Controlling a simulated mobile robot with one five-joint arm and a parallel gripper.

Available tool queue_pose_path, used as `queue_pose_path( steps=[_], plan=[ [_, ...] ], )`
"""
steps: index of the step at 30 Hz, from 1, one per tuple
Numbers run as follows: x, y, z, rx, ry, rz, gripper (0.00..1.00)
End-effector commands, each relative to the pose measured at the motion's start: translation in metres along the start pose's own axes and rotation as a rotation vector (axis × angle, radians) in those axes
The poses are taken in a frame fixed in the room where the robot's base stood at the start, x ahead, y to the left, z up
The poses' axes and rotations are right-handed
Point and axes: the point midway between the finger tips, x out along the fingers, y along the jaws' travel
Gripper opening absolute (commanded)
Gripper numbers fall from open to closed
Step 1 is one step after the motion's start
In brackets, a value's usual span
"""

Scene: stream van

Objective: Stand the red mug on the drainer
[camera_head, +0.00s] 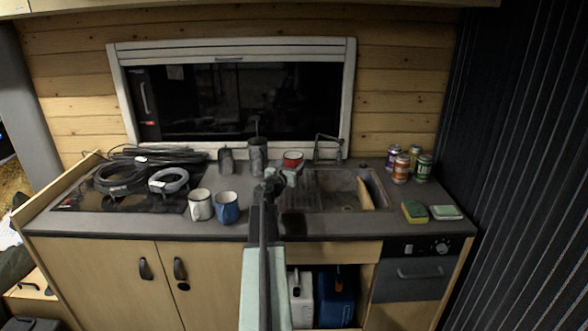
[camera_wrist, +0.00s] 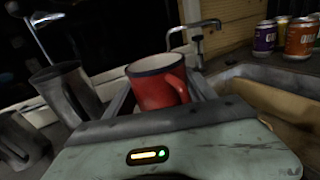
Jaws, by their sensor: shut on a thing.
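In the wrist view the mug (camera_wrist: 158,90) is upright or nearly so between the two grey fingers, handle towards the right. My gripper (camera_head: 285,174) is shut on it; in the wrist view the grey body of my gripper (camera_wrist: 160,100) hides the mug's base. The ridged drainer (camera_head: 302,200) lies left of the sink, partly behind my arm. I cannot tell whether the mug touches any surface.
A white mug (camera_head: 201,205) and a blue mug (camera_head: 228,208) stand left of my arm. Dark metal vessels (camera_head: 258,156) stand left of the red mug. The tap (camera_head: 329,148) rises behind the sink (camera_head: 340,190). Cans (camera_head: 401,168) and sponges (camera_head: 414,212) are at right; hoses (camera_head: 122,178) at left.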

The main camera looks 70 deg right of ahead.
Motion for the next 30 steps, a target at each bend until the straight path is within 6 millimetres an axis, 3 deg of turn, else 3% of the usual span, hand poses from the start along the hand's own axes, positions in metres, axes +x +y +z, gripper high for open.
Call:
queue_pose_path(
  steps=[1,3,9,17,23,30],
  plan=[
    [0.022,0.008,-0.003,0.000,0.000,-0.001,0.17],
    [0.041,0.013,-0.005,0.000,0.000,0.000,0.17],
    [0.072,0.022,-0.007,0.000,0.000,0.001,0.17],
    [0.082,0.025,-0.008,0.000,0.000,0.001,0.17],
    [0.081,0.025,-0.047,0.000,0.000,0.002,0.17],
    [0.081,0.026,-0.043,0.000,0.000,0.002,0.17]
  ],
)
